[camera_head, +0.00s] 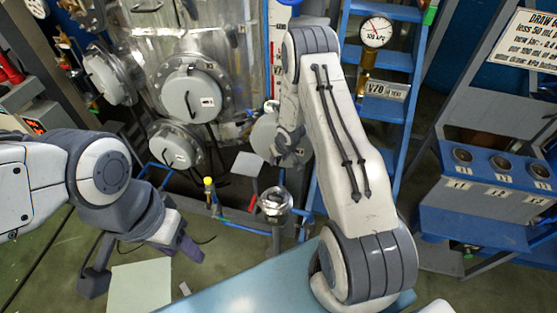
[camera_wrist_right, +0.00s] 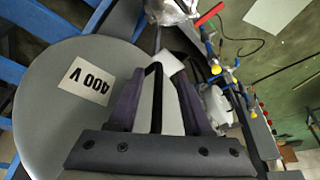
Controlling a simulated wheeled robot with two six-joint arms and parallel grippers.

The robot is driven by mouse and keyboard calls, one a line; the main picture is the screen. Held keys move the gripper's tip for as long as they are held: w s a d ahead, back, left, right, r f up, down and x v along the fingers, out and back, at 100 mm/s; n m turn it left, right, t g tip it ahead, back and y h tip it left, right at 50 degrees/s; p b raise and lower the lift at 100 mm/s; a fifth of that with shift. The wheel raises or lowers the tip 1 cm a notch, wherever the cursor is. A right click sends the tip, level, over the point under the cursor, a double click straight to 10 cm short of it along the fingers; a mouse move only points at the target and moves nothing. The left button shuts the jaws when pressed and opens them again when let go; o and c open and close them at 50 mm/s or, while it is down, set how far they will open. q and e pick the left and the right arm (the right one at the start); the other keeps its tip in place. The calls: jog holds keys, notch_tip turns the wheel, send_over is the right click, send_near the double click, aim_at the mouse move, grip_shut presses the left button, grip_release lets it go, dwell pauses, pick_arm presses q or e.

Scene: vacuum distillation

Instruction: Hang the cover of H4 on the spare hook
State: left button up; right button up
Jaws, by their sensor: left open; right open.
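In the head view several round grey covers sit on the metal vessel: a large one (camera_head: 190,96), a lower one (camera_head: 176,147), one at upper left (camera_head: 104,78), and one (camera_head: 262,137) partly hidden by my right gripper (camera_head: 287,152). I cannot read which is H4, nor make out the spare hook. In the right wrist view a big grey disc (camera_wrist_right: 60,110) labelled 400 V lies close beside my open right gripper (camera_wrist_right: 160,95). A dark and pale strip shows between the fingers; whether they touch anything is unclear. My left gripper (camera_head: 142,265) is open, low at left.
A blue stair (camera_head: 385,55) with a pressure gauge (camera_head: 376,32) stands behind my right arm. A small stand with a shiny round top (camera_head: 275,203) and valves stand below the vessel.

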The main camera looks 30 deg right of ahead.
jog(key=v, duration=1)
jog(key=s+a+r+n+b, duration=0.1)
jog(key=s+a+r+b, duration=0.15)
jog(key=a, duration=0.25)
jog(key=s+a+r+n+g+b, duration=0.1)
jog(key=s+a+b, duration=0.2)
jog(key=a, duration=0.2)
jog(key=s+a+r+n+b, duration=0.1)
jog(key=s+a+r+b, duration=0.15)
jog(key=a, duration=0.35)
jog(key=s+a+n+g+b, duration=0.1)
jog(key=s+a+b, duration=0.3)
jog(key=s, duration=0.7)
jog(key=s+a+n+g+y+b, duration=0.1)
jog(key=s+a+n+g+b, duration=0.1)
jog(key=s, duration=0.9)
jog(key=shift+a+r+n+b, duration=0.25)
jog(key=shift+a+n+b, duration=0.45)
jog(key=shift+a+b, duration=0.2)
jog(key=shift+w, duration=0.1)
